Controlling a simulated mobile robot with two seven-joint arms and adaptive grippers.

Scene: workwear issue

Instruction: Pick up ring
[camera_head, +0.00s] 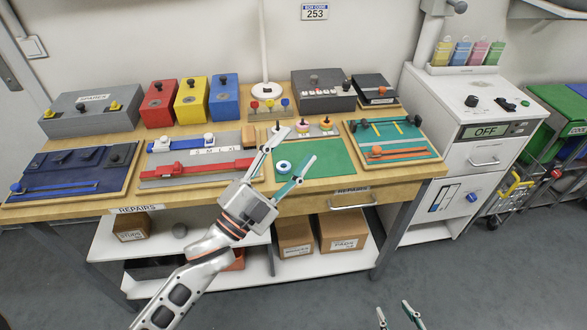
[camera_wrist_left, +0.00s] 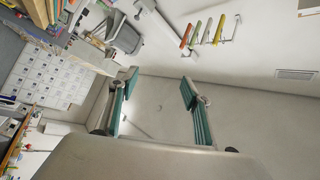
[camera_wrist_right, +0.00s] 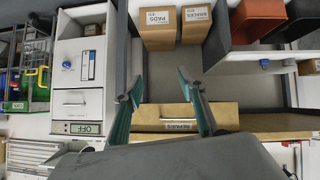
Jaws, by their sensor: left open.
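A small blue-and-white ring (camera_head: 283,166) lies on the green mat (camera_head: 325,162) at the middle front of the bench. It could be a tape roll; it is too small to tell. My left gripper (camera_head: 298,146) is open and empty. In the head view its fingers overlap the mat, with the ring showing between them. The left wrist view shows the gripper (camera_wrist_left: 158,90) facing the wall, with no ring visible. My right gripper (camera_head: 396,309) is at the bottom of the head view, away from the bench. The right wrist view shows it (camera_wrist_right: 160,85) open and empty.
A red-handled tool tray (camera_head: 160,182) lies left of the mat, and a teal tray (camera_head: 420,143) lies right. Pegs with coloured rings (camera_head: 326,124) stand behind the mat. Red, yellow and blue boxes (camera_head: 191,103) line the back. A white cabinet (camera_head: 478,155) stands right.

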